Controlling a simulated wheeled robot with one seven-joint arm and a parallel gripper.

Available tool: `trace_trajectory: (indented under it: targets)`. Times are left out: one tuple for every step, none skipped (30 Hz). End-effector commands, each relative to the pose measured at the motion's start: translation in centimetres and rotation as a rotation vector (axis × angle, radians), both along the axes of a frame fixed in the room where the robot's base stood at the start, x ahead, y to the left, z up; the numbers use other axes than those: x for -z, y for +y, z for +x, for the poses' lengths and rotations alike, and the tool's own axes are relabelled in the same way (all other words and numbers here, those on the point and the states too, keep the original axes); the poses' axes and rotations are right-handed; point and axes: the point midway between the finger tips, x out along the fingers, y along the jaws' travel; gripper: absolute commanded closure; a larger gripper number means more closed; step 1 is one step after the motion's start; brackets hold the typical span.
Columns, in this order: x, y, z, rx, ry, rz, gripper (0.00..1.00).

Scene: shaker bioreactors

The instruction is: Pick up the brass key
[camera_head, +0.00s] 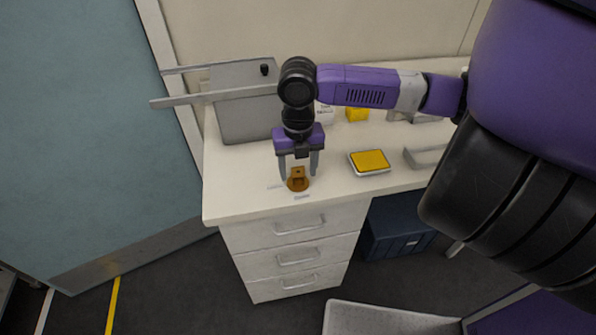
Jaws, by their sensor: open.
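The brass key (298,184) is a small brown-gold piece on the white desk top, near the front edge, with a rounded base and a block-like upper part. My gripper (299,176) points down over it, with its two grey fingers apart, one to each side of the key's upper part. Whether the fingers touch the key cannot be told from this view. The key's far side is partly hidden by its own upper part.
A yellow-topped pad (370,161) lies right of the gripper, with a grey handle-like object (425,157) beyond it. A grey panel (247,117) stands behind at left. A yellow block (357,115) sits at the back. Drawers (297,258) are below the desk top.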

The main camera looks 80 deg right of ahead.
Motion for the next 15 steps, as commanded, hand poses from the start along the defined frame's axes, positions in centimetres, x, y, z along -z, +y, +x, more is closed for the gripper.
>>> trace_trajectory:
  targets:
    - [0.00, 0.00, 0.01, 0.000, 0.000, 0.000, 0.42]
    - [-0.01, 0.00, 0.01, 0.000, 0.000, 0.000, 0.42]
    - [-0.01, 0.00, 0.01, 0.000, 0.000, 0.000, 0.46]
    - [-0.02, 0.01, 0.02, 0.000, 0.000, 0.000, 0.52]
    - [-0.02, 0.01, 0.02, 0.000, 0.000, 0.000, 0.58]
    - [-0.03, 0.01, 0.02, 0.000, 0.000, 0.000, 0.65]
    - [-0.03, 0.01, 0.02, 0.000, 0.000, 0.000, 0.71]
    - [-0.03, 0.01, 0.02, 0.000, 0.000, 0.000, 0.77]
    - [-0.03, 0.01, 0.02, 0.000, 0.000, 0.000, 0.85]
    - [-0.04, 0.01, 0.03, 0.000, 0.000, 0.000, 0.91]
    - [-0.04, 0.01, 0.03, 0.000, 0.000, 0.000, 0.97]
    - [-0.04, 0.01, 0.03, 0.000, 0.000, 0.000, 1.00]
    - [-0.04, 0.00, 0.03, 0.000, 0.000, 0.000, 1.00]
    - [-0.05, 0.00, 0.03, 0.000, -0.001, -0.001, 1.00]
    - [-0.05, 0.00, 0.03, 0.000, -0.001, -0.001, 1.00]
